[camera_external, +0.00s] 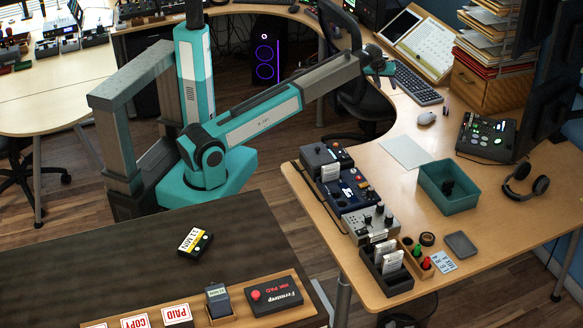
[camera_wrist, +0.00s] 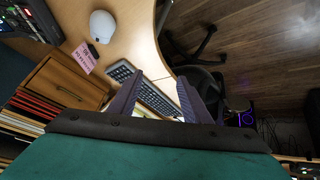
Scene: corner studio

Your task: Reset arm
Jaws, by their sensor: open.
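My gripper (camera_wrist: 160,80) is open and empty in the wrist view, its two dark fingers apart over the desk edge. In the external view my gripper (camera_external: 388,69) is small and partly hidden at the end of my outstretched teal and grey arm, near the keyboard (camera_external: 417,84) on the wooden desk. The keyboard also shows behind the fingers in the wrist view (camera_wrist: 158,97). Nothing is held.
A wooden drawer box with stacked papers (camera_external: 487,86) stands right of the keyboard. A white mouse (camera_external: 426,118) and a teal bin (camera_external: 448,200) are on the desk. A black office chair (camera_wrist: 205,84) stands beside it. A yellow-labelled cassette (camera_external: 195,241) lies on the dark front table.

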